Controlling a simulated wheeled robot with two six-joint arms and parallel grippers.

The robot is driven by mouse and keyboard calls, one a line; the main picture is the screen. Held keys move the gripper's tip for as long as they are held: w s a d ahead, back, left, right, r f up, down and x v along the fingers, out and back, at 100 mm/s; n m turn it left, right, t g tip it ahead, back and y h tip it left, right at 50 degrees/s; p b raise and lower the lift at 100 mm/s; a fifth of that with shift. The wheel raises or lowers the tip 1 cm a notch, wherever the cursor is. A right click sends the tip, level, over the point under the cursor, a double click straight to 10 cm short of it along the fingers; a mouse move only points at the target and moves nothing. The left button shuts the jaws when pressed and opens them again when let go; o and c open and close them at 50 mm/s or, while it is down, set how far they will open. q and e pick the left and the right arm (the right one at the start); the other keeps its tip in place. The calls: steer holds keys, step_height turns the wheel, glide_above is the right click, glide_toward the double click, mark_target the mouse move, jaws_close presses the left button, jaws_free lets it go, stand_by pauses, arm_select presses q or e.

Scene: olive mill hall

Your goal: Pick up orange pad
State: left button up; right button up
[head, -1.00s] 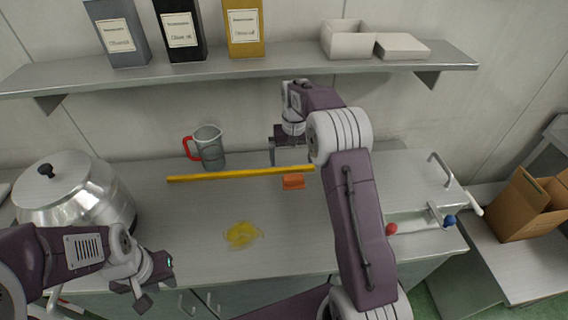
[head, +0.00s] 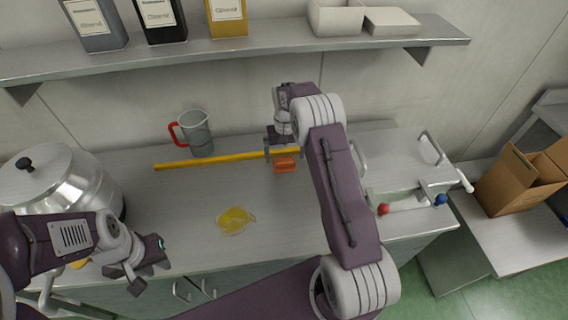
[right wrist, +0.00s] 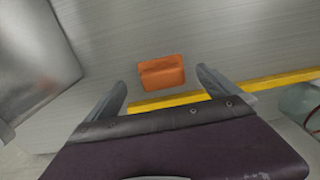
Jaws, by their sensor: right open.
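The orange pad (head: 284,166) lies flat on the metal worktop, just in front of a yellow bar. It also shows in the right wrist view (right wrist: 161,72), with a raised ridge across its middle. My right gripper (head: 283,153) is open and empty, at the pad's back edge in the head view. In the right wrist view its two fingers (right wrist: 162,84) are spread, and the pad lies just beyond the gap between them. My left gripper (head: 150,275) looks open and empty, low over the worktop's front edge at the left, far from the pad.
The yellow bar (head: 210,161) lies along the worktop behind the pad. A jug with a red handle (head: 197,133) stands at the back and a steel pot (head: 60,182) at the left. A yellow spill (head: 235,219) lies in front. A shelf (head: 250,47) runs above.

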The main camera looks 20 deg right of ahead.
mark_target(284, 161)
steer(key=f+p, duration=0.1)
steer(key=f, duration=0.4)
steer(key=shift+w, duration=0.2)
steer(key=shift+s, duration=0.1)
steer(key=c, duration=1.4)
step_height(284, 161, up, 10)
steer(key=shift+r+b, duration=0.1)
steer(key=shift+b, duration=0.5)
